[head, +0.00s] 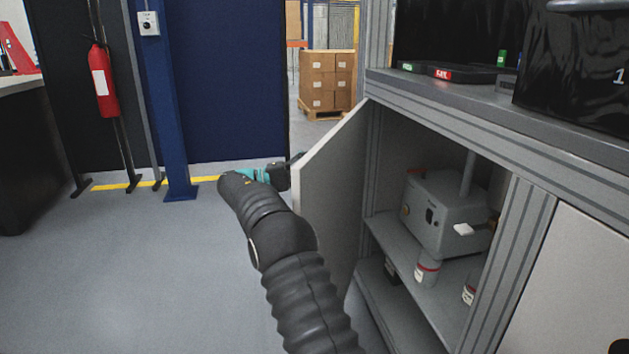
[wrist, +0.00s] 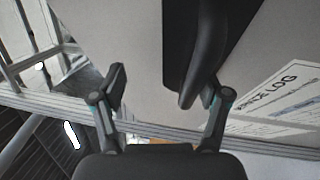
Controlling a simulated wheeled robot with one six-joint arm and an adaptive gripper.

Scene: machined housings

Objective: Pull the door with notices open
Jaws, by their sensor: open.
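The grey door (head: 335,190) stands swung out from the cabinet in the head view, its inner face towards me. Its outer face (wrist: 130,40) fills much of the wrist view and carries a white notice headed with "LOG" (wrist: 285,97). A black bar handle (wrist: 200,45) stands out from that face. My gripper (wrist: 165,95) is open at the outer side of the door. The handle's end reaches between the fingers, close to the right one; I cannot tell if they touch. In the head view, my gripper (head: 287,170) is partly hidden behind the door's edge.
Inside the cabinet, a grey machine (head: 445,215) and small containers (head: 427,272) stand on a shelf (head: 400,245). A blue post (head: 165,100) and a fire extinguisher (head: 103,85) are at the back left. The floor (head: 130,270) left of my arm is clear.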

